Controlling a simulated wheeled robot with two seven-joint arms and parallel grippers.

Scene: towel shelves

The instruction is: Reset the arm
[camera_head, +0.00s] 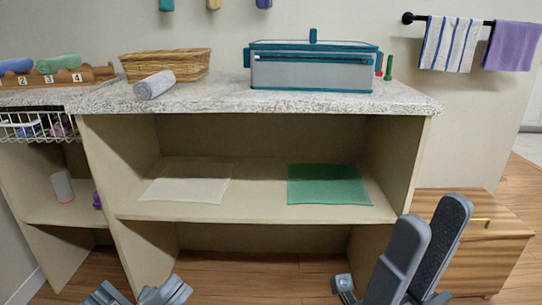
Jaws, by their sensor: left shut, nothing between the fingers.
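My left gripper (137,292) shows only in part at the bottom left edge, in front of the shelf unit. It is shut and empty. My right gripper (430,240) rises from the bottom right, its two long grey fingers pointing up with a gap between them. Nothing is seen between these fingers. It stands in front of the shelf's right side panel and the wooden drawer cabinet. Both grippers are apart from the towels and containers.
A stone-patterned countertop (225,100) carries a rolled grey towel (154,85), a wicker basket (165,64) and a grey-teal box (312,72). The shelf below holds a white mat (187,190) and a green mat (328,184). A wooden drawer cabinet (485,262) stands at right.

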